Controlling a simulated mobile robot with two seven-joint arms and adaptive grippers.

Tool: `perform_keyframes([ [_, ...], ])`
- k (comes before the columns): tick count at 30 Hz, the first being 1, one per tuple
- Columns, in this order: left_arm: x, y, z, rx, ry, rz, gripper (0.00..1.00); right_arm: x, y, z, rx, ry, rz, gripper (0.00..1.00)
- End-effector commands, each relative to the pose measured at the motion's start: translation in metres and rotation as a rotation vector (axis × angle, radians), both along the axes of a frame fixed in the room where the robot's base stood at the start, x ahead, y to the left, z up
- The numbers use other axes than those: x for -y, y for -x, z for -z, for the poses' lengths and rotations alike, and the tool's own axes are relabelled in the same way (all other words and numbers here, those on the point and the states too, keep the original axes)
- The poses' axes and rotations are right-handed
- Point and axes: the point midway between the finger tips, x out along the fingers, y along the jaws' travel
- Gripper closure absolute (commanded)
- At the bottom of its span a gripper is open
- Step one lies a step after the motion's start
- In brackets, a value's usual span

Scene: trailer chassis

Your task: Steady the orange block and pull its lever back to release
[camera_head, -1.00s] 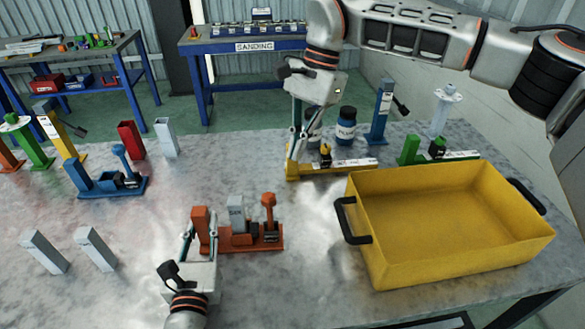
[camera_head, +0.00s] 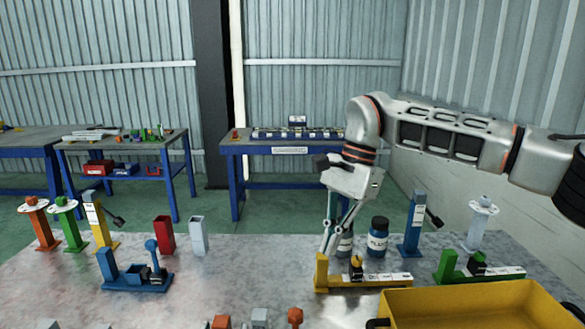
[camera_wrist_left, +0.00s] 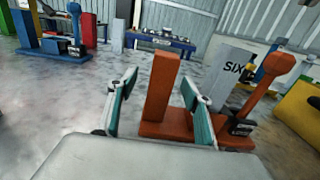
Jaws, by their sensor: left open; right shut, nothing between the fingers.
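The lever leans to the right in that view. My left gripper (camera_wrist_left: 160,79) is open, its fingers on either side of the orange post, with a gap at the left finger. In the head view only the block's tops show, such as the lever's knob (camera_head: 295,316). My right gripper (camera_head: 331,249) is shut and empty, above the yellow block.
The yellow block (camera_head: 365,282) and a green block (camera_head: 480,272) stand on the table at right, with bottles (camera_head: 377,238) behind. A yellow bin (camera_head: 480,310) fills the lower right. A blue block (camera_head: 137,278) stands at left. Bare tabletop lies at lower left.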

Motion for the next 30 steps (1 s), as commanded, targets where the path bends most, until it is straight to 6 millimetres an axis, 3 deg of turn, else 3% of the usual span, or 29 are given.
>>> perform_keyframes([
  [5,0.000,0.004,0.001,-0.001,0.000,0.000,0.50,0.000,0.000,0.001,0.000,0.000,0.000,1.00],
  [30,-0.002,0.077,0.002,-0.002,-0.001,0.001,0.50,0.000,-0.001,0.029,-0.010,0.000,0.000,1.00],
])
